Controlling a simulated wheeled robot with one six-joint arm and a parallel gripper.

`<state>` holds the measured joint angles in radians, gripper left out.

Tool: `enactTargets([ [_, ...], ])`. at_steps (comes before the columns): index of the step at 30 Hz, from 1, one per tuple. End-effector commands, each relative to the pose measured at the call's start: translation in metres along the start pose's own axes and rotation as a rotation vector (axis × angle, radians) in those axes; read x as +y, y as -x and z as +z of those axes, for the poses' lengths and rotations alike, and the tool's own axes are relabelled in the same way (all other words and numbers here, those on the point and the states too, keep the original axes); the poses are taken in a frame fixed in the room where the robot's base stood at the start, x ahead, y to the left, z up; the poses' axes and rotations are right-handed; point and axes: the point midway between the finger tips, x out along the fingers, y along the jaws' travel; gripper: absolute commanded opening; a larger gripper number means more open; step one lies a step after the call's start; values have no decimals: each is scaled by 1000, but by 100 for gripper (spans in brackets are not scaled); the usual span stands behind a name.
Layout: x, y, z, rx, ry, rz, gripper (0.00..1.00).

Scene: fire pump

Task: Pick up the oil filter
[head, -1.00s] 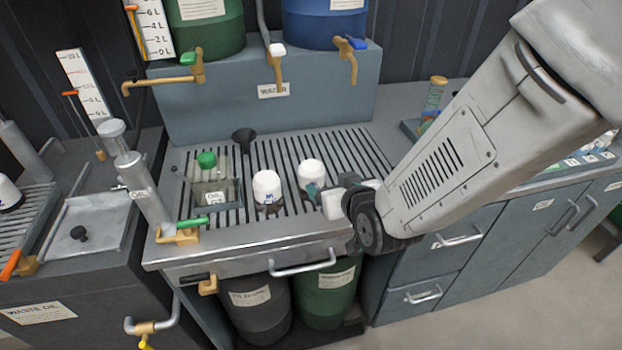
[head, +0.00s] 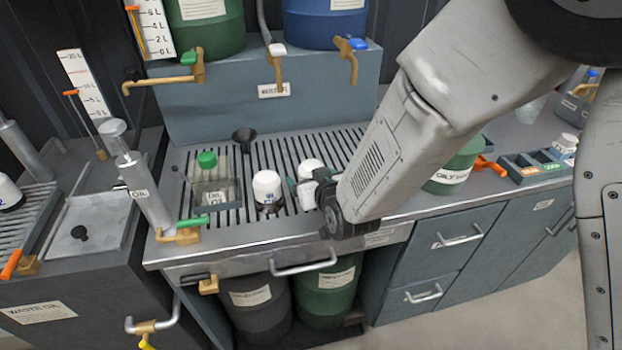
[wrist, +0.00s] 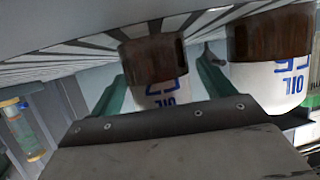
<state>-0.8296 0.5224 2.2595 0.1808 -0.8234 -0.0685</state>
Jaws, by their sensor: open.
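Two white oil filters with dark brown lower ends and blue lettering stand upright, side by side on the slatted grate. The left filter (head: 267,187) stands clear of my gripper. The right filter (head: 309,168) is partly hidden by my gripper (head: 305,184). In the wrist view, which is upside down, the right filter (wrist: 158,75) shows between my open green fingers (wrist: 162,85). Contact with either finger cannot be told. The left filter (wrist: 270,65) shows just outside one finger in the wrist view.
A clear jug with a green cap (head: 208,180) and a black funnel (head: 244,138) stand left of the filters on the grate (head: 240,215). An oil dispenser (head: 145,195) stands at the grate's left edge. A green bin (head: 455,168) stands on the right counter.

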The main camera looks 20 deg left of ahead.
Motion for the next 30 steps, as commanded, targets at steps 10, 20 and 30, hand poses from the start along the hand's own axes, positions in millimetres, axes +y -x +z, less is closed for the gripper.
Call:
enactTargets([
  [10, 0, 0, -1, 1, 0, -1, 21],
  [20, 0, 2, -6, 2, 0, 0, 21],
  [30, 5, 15, -35, 5, -4, 6, 21],
])
